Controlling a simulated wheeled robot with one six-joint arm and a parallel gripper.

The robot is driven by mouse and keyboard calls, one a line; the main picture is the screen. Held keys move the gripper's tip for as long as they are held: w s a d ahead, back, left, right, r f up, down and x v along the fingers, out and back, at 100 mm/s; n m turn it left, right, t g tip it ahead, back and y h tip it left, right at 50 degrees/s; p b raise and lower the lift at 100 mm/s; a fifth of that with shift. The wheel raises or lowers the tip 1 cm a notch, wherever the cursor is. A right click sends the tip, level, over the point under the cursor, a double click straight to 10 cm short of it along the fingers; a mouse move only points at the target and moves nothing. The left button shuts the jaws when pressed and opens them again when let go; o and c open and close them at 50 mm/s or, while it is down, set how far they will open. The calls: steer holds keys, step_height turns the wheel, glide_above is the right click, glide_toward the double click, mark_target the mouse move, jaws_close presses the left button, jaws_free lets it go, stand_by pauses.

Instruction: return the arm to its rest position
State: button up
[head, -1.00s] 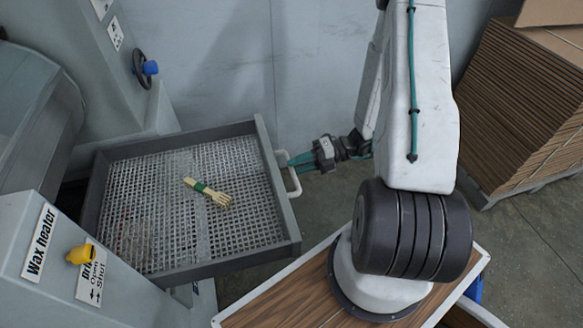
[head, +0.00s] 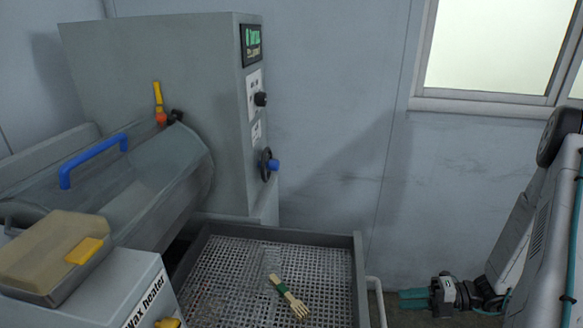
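My gripper (head: 414,299), with teal fingers, is at the lower right of the head view. It is to the right of the tray's pale handle (head: 378,300) and apart from it. The fingers look close together, but I cannot tell whether they are open or shut. I see nothing in them. My arm (head: 530,215) reaches up along the right edge and is partly cut off by the frame.
The mesh tray (head: 356,255) sticks out of the grey machine (head: 165,65). A banded wooden fork bundle (head: 288,296) lies on it. The wax heater (head: 95,290) stands at lower left. Open space lies between tray and arm, before the wall.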

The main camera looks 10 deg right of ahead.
steer(key=s+a+r+m+g+h, duration=0.1)
steer(key=s+a+r+m+h, duration=0.3)
steer(key=r+m, duration=0.6)
steer(key=s+a+r+m+g+h, duration=0.1)
steer(key=s+a+r+m+h, duration=0.4)
steer(key=r+m, duration=0.6)
steer(key=s+a+r+m+g+h, duration=0.2)
steer(key=s+a+r+m+h, duration=0.3)
steer(key=r+m, duration=0.6)
steer(key=shift+s+r+h, duration=0.3)
steer(key=shift+s+r, duration=0.3)
steer(key=shift+r, duration=0.3)
steer(key=shift+a, duration=0.15)
